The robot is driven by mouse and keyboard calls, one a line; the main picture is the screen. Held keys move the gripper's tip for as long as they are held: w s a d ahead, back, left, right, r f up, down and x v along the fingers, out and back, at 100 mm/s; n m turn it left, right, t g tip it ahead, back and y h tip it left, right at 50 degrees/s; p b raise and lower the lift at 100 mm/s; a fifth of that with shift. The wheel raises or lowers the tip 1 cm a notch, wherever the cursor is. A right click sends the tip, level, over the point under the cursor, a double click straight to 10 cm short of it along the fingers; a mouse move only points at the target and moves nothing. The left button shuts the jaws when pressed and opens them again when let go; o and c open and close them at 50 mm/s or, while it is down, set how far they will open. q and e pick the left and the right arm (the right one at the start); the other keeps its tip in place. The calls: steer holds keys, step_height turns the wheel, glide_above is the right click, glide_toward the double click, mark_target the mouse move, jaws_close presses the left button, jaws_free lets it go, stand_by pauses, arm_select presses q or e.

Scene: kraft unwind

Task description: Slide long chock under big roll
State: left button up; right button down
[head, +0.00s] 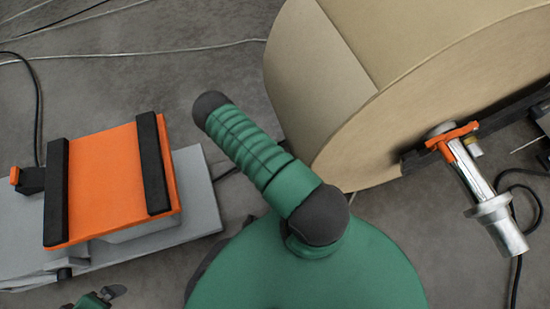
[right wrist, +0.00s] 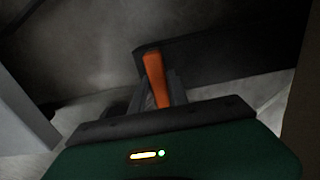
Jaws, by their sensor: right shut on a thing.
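In the right wrist view, my right gripper (right wrist: 155,98) is shut on an upright orange grip (right wrist: 153,75). A long dark piece (right wrist: 225,60), which looks like the body of the long chock, extends right behind the grip. I cannot tell whether it touches the roll. My right gripper and this grip are not clearly visible in the head view.
An orange plate with black bars (head: 105,180) sits on a grey stand (head: 195,190) at left. Cables (head: 520,240) lie on the grey floor (head: 190,45).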

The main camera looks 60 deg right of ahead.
steer(key=shift+s+d, duration=0.4)
steer(key=shift+d, duration=0.1)
steer(key=c, duration=1.2)
jaws_free()
